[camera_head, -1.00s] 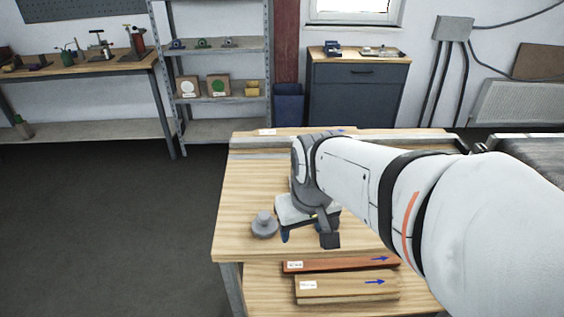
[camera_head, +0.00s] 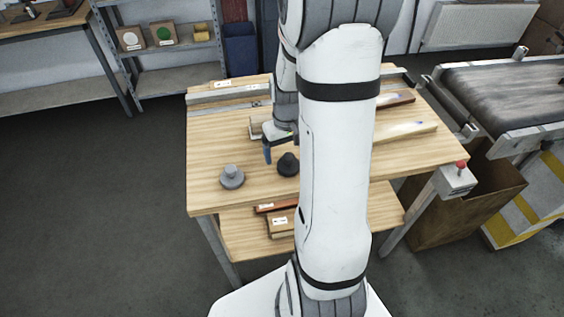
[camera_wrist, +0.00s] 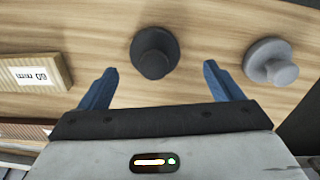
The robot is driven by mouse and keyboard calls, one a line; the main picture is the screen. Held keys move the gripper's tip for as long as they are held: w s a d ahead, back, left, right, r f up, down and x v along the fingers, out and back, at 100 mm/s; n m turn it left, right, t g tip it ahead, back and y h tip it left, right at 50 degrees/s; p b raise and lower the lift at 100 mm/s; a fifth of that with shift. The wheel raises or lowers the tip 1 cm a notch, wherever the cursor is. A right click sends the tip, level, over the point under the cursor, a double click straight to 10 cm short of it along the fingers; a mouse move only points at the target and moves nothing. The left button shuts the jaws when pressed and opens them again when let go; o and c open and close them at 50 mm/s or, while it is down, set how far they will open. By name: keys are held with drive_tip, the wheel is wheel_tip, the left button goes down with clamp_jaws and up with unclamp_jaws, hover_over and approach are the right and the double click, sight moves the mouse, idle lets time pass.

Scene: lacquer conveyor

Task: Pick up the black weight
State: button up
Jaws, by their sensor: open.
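The black weight (camera_head: 288,164) stands on the wooden table (camera_head: 215,200), partly hidden by my arm in the head view. In the wrist view the black weight (camera_wrist: 155,53) shows whole, with a round knob on a wider base. My gripper (camera_wrist: 158,78) is open, its two blue fingers apart. The black weight appears between and just beyond the fingertips, and no contact shows.
A grey weight (camera_head: 232,176) stands left of the black one; it also shows in the wrist view (camera_wrist: 271,63), close to one finger. A labelled block (camera_wrist: 35,73) lies at the wrist view's left. A lower shelf holds boards (camera_head: 280,222). A conveyor (camera_head: 520,85) stands right.

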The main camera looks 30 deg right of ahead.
sight(288, 155)
drive_tip(key=shift+d+f+p, duration=0.15)
drive_tip(key=shift+f+p, duration=0.1)
drive_tip(key=shift+f, duration=0.95)
drive_tip(key=shift+d+f+p, duration=0.15)
drive_tip(key=shift+f+p, duration=0.1)
drive_tip(key=shift+f, duration=0.9)
drive_tip(key=c, duration=1.4)
